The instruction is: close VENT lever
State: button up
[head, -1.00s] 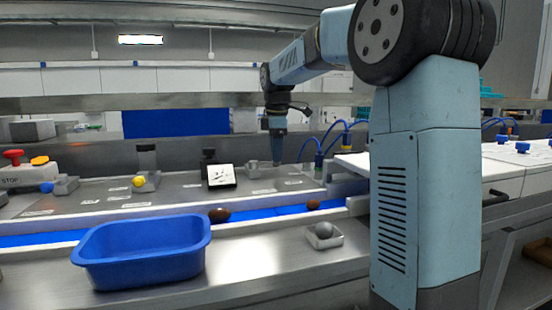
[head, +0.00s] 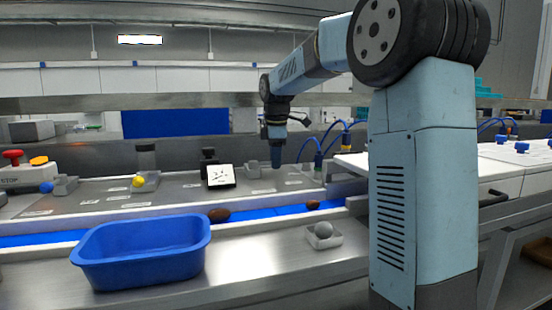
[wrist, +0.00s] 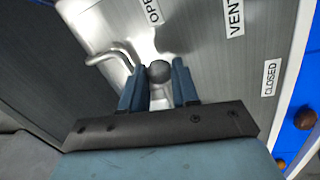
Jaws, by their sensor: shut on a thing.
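The VENT lever's dark round knob (wrist: 159,72) shows in the wrist view between the two blue fingers of my gripper (wrist: 160,88), which is shut on it. The knob lies nearer the partly cut-off OPEN label (wrist: 152,10) than the CLOSED label (wrist: 271,77). The VENT label (wrist: 235,17) is at the top right. In the head view my gripper (head: 276,160) points down at the back of the metal panel (head: 120,190), beside a small metal block (head: 253,169). The lever cannot be made out there.
A bent metal rod (wrist: 108,56) is left of the knob in the wrist view. In the head view a tilted white display (head: 221,175) and a yellow knob (head: 138,181) stand further left. A blue conveyor (head: 265,213) carrying brown dates and a blue tub (head: 140,250) are in front.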

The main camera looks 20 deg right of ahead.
grip_shut()
jog(key=shift+s, duration=0.15)
jog(key=s+m, duration=0.1)
jog(key=m, duration=0.1)
jog(key=s+m, duration=0.1)
jog(key=m, duration=0.1)
jog(key=shift+s+a+m+h, duration=0.2)
jog(key=shift+a+m+h, duration=0.2)
jog(key=m, duration=0.1)
jog(key=s+a+m, duration=0.1)
jog(key=m, duration=0.1)
jog(key=s+m+g, duration=0.1)
jog(key=shift+a+h, duration=0.3)
jog(key=a+m, duration=0.1)
jog(key=m, duration=0.1)
jog(key=s+a+m, duration=0.1)
jog(key=m, duration=0.2)
jog(key=shift+s+a+g, duration=0.2)
jog(key=shift+g, duration=0.2)
jog(key=shift+s+a+m+g, duration=0.1)
jog(key=shift+a+m+g, duration=0.1)
jog(key=shift+a+m, duration=0.65)
jog(key=shift+s+a+m+g, duration=0.15)
jog(key=shift+a+m, duration=0.25)
jog(key=shift+m, duration=0.85)
jog(key=shift+w+r, duration=0.1)
